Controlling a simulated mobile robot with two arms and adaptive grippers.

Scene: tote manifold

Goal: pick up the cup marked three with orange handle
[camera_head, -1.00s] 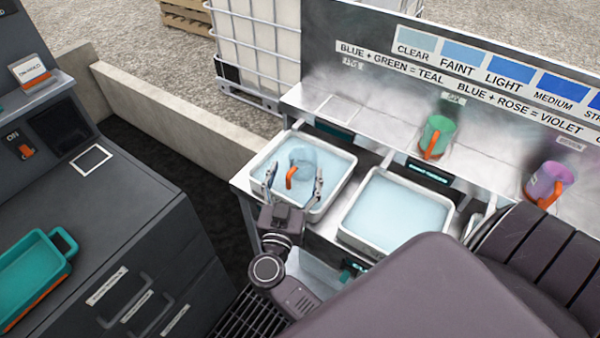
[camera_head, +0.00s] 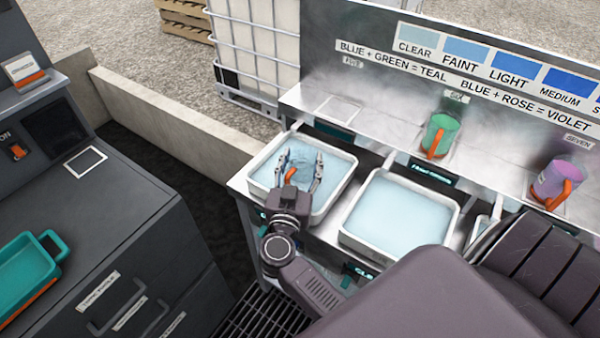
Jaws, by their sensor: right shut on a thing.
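A pale, see-through cup with an orange handle (camera_head: 291,175) is in the white tray of water (camera_head: 329,200) on the left of the bench. Its body is hard to tell from the water, and no number on it can be read. My right gripper (camera_head: 302,156) reaches into this tray from the front, its two fingers on either side of the cup, shut on it. The handle shows between the fingers, towards my wrist. My left gripper is not in view.
A second white tray of water (camera_head: 447,203) stands to the right. On the shelf behind are a green cup (camera_head: 440,133) and a purple cup (camera_head: 553,181), both with orange handles. A dark cabinet with a teal tray (camera_head: 24,268) stands at the left.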

